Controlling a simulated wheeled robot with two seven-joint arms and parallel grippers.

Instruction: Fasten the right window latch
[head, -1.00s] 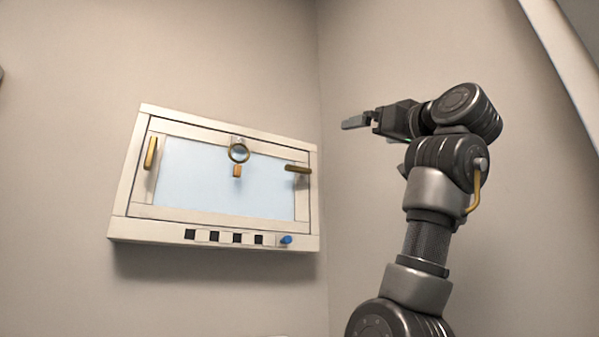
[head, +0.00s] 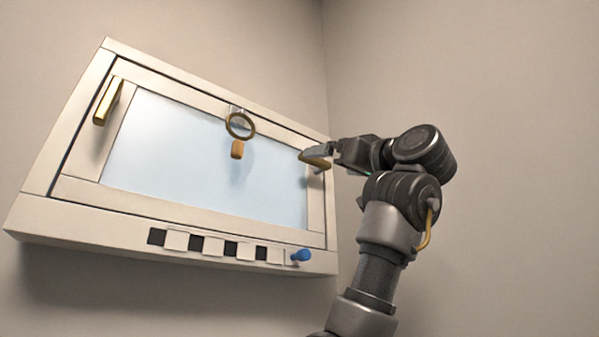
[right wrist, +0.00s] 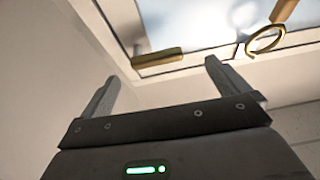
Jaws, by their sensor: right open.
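The window (head: 210,150) is a cream frame with a pale blue pane on the wall. Its right latch (head: 316,162) is a brass bar on the right side of the frame, lying roughly crosswise. In the right wrist view the latch (right wrist: 158,58) shows just beyond the fingertips, between them in the picture. My right gripper (head: 318,150) is open and empty, its fingers close to the latch and partly overlapping it in the head view. I cannot tell if they touch. In the right wrist view both fingers of the gripper (right wrist: 162,70) stand apart. My left gripper is out of view.
A left brass latch (head: 108,101) stands nearly upright on the frame. A black and white strip (head: 215,245) and a blue knob (head: 301,256) sit on the sill. Bare wall lies right.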

